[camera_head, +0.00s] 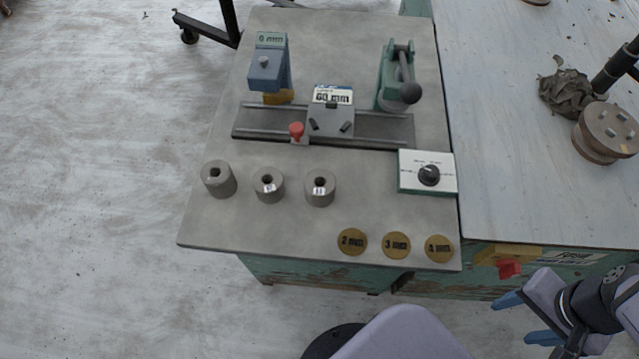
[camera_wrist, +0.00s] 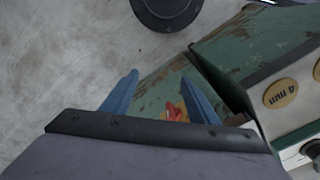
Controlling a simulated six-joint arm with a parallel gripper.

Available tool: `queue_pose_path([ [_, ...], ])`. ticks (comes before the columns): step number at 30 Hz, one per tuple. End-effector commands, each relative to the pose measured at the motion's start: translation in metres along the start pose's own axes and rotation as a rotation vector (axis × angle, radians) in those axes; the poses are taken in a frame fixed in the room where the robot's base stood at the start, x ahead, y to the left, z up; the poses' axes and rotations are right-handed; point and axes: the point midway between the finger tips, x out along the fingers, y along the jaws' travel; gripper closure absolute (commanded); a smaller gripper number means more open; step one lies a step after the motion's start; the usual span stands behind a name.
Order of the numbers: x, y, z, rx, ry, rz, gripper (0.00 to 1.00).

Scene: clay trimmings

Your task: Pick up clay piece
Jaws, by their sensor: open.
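A crumpled dark grey-brown heap (camera_head: 567,93), which looks like clay trimmings, lies on the pale tabletop at the upper right. Three short grey cylinders with holes in their tops, (camera_head: 218,179) at left, stand in a row on the grey board. I cannot tell for certain which thing is the clay piece. My gripper (camera_head: 523,319) is at the lower right, off the front edge of the bench and far from the heap and cylinders. Its blue fingers are apart and empty. They also show in the wrist view (camera_wrist: 160,80), with green bench side and floor beyond.
The grey board (camera_head: 330,225) carries a slotted rail fixture (camera_head: 330,122), a green lever press (camera_head: 398,75), a dial box (camera_head: 428,172) and three brass discs, including one marked 2 mm (camera_head: 352,241). A round brown wheel (camera_head: 608,130) stands beside the heap. The pale tabletop's middle is clear.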

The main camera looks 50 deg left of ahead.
Motion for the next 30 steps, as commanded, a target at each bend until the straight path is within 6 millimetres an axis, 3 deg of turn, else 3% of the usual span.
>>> queue_pose_path([
  [13,0.000,0.000,0.000,0.000,0.000,0.000,0.46],
  [15,0.000,0.000,0.000,0.000,0.000,0.000,0.32],
  [24,-0.001,-0.001,-0.001,0.002,0.002,-0.002,0.32],
  [30,-0.016,-0.024,-0.019,0.075,0.064,-0.053,0.32],
])
